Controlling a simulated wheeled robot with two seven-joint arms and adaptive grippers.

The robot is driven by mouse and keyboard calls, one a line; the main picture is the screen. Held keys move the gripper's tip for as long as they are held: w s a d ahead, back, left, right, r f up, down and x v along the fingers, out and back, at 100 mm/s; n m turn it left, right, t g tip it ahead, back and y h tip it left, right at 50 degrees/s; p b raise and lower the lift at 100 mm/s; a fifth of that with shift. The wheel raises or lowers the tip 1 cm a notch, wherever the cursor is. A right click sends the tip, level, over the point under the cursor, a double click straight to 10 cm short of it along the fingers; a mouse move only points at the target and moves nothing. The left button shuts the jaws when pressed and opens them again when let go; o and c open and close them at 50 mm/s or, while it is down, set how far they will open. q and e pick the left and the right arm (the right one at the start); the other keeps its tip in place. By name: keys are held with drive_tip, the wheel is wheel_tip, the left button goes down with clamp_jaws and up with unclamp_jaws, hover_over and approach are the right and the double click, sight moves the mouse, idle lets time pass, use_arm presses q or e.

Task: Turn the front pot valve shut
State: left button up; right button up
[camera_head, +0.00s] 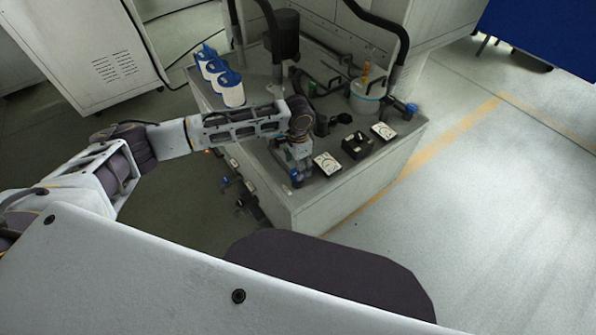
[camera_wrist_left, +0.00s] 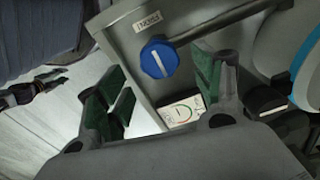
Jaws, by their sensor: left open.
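A round blue valve knob (camera_wrist_left: 159,58) with a white line across its face shows in the left wrist view, on a grey surface beside a pipe. A small label (camera_wrist_left: 147,21), too small to read surely, is beside it. My left gripper (camera_wrist_left: 163,72) is open, with green-padded fingers on either side of the view. The knob appears between and beyond the fingertips; I see no contact. In the head view my left gripper (camera_head: 297,163) is at the cabinet's near edge, close to a small blue part (camera_head: 296,175), partly hidden. My right gripper is not in view.
The grey cabinet (camera_head: 340,205) carries a white dial gauge (camera_head: 327,163), a black box (camera_head: 357,145), another gauge (camera_head: 383,131) and a clear vessel (camera_head: 367,97). Blue-topped white canisters (camera_head: 229,88) stand at its left. Another blue knob (camera_head: 411,107) is at right. The floor at right is clear.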

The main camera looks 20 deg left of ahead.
use_arm(q)
drive_tip(key=shift+f, duration=1.95)
drive_tip(key=c, duration=1)
